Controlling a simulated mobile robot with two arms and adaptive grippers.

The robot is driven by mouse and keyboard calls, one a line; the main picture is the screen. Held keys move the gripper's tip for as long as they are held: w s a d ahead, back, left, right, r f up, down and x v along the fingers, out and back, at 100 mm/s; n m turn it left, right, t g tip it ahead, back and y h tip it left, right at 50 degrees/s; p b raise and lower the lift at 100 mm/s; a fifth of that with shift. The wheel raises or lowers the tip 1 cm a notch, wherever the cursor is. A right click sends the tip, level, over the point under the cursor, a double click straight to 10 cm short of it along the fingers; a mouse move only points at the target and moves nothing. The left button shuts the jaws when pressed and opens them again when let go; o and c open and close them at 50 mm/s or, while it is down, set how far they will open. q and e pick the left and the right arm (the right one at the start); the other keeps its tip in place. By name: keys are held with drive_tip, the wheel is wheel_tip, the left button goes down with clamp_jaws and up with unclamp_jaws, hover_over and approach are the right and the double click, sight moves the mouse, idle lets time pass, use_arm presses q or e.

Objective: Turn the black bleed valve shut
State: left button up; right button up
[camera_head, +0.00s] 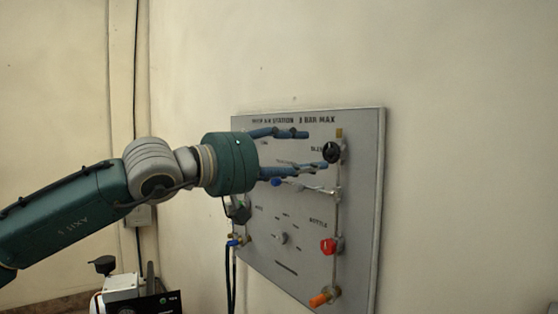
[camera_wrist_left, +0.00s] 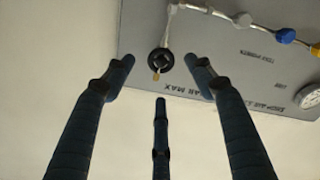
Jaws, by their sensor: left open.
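The black bleed valve (camera_head: 332,152) is a round black knob at the upper right of the grey panel (camera_head: 352,210). It also shows in the left wrist view (camera_wrist_left: 160,63), near the top middle, with a small brass end beside it. My left gripper (camera_head: 312,152) is open in front of the panel, its dark blue fingers pointing at the knob. In the left wrist view its three fingers (camera_wrist_left: 161,88) are spread wide, and the knob shows between and beyond the two upper tips. I see no finger clearly touching it. My right gripper is out of view.
Below the black knob on the same pipe are a red knob (camera_head: 327,246) and an orange knob (camera_head: 318,299). Bare wall lies right of the panel.

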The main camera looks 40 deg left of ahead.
use_arm(q)
drive_tip(key=s, duration=0.5)
drive_tip(key=shift+a, duration=0.4)
